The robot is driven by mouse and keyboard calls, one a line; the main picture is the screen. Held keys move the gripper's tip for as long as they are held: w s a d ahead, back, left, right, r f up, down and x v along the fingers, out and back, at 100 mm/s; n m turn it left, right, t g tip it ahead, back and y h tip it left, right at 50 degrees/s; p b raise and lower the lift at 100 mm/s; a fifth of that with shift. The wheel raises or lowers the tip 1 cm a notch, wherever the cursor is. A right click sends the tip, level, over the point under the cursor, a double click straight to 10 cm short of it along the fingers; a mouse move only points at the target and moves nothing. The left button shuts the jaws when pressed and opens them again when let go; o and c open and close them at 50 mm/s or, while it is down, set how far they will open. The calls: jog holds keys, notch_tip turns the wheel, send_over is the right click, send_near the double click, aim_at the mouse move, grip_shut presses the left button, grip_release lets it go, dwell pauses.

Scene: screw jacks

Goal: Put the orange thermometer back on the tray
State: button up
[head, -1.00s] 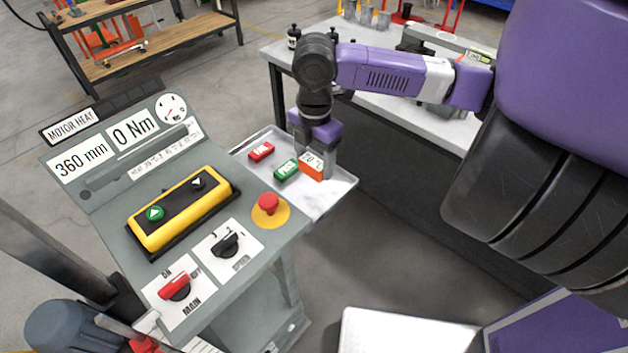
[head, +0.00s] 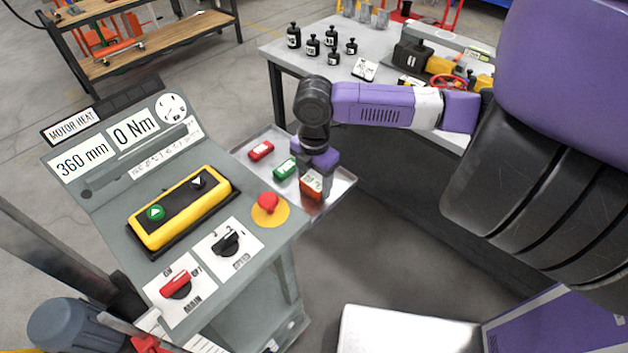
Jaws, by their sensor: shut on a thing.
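The orange thermometer (head: 311,186) is a small orange block with a white display face. It is over the right part of the metal tray (head: 339,190), beside the control console. My gripper (head: 314,180) points down and is shut on the thermometer, its fingers partly hidden behind it. The thermometer looks low, at or close to the tray surface; I cannot tell whether it touches. A green device (head: 285,168) and a red device (head: 261,151) lie on the tray to its left.
The console (head: 190,210) with a red emergency button (head: 267,203) stands directly left of and in front of the tray. A workbench (head: 385,85) with black weights and tools is behind my arm. A wooden shelf (head: 150,45) is at the back left.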

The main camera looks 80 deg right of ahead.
aim_at(314, 182)
jog(key=o, duration=1.7)
jog(key=shift+f, duration=0.1)
notch_tip(314, 182, up, 12)
jog(key=shift+r+b, duration=0.2)
jog(key=shift+b, duration=0.15)
